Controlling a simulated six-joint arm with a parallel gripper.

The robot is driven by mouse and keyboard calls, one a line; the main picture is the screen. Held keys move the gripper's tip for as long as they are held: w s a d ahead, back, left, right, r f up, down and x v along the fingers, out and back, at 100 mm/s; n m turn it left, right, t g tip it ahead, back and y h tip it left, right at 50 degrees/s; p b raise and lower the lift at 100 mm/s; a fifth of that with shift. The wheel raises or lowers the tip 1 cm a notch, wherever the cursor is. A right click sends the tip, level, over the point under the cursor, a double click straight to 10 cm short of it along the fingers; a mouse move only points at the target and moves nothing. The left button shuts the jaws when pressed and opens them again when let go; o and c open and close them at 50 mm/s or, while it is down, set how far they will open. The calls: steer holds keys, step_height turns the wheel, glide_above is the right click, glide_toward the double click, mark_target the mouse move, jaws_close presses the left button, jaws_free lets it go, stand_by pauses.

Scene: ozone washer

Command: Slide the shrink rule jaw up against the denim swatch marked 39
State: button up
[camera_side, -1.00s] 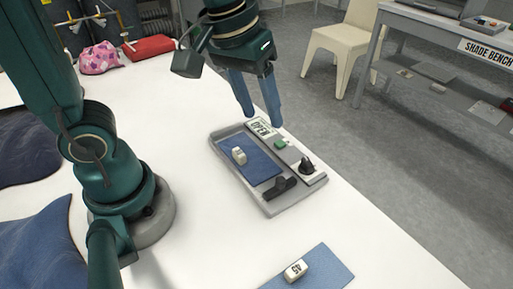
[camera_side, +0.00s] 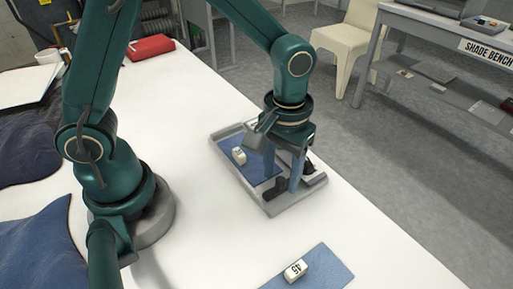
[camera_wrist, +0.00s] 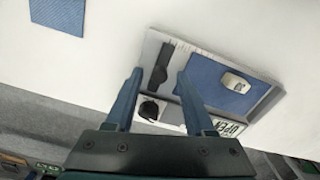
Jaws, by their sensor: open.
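A grey tray (camera_side: 310,193) holds a blue denim swatch (camera_side: 238,145) with a white tag (camera_side: 239,156) on it. I cannot read this tag; it also shows in the wrist view (camera_wrist: 235,80). A dark jaw (camera_side: 274,189) with a raised grip lies across the tray's near end, beside the swatch with a gap; in the wrist view it is the dark bar (camera_wrist: 163,62). My gripper (camera_side: 283,184) is open over the tray, fingers pointing down. In the wrist view its fingertips (camera_wrist: 159,74) are apart on either side of the jaw, and nothing is held.
A second denim swatch (camera_side: 325,268) with a white tag (camera_side: 295,270), apparently reading 45, lies on the white table. The tray carries a black knob (camera_wrist: 149,110) and an OPEN sign (camera_wrist: 230,128). Denim garments (camera_side: 45,235) lie at left.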

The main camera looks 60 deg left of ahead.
steer(key=shift+f, duration=0.1)
steer(key=c, duration=0.8)
steer(key=shift+o, duration=0.2)
steer(key=shift+a, duration=2.55)
steer(key=o, duration=0.8)
steer(key=shift+c, duration=0.2)
steer(key=shift+r, duration=2.6)
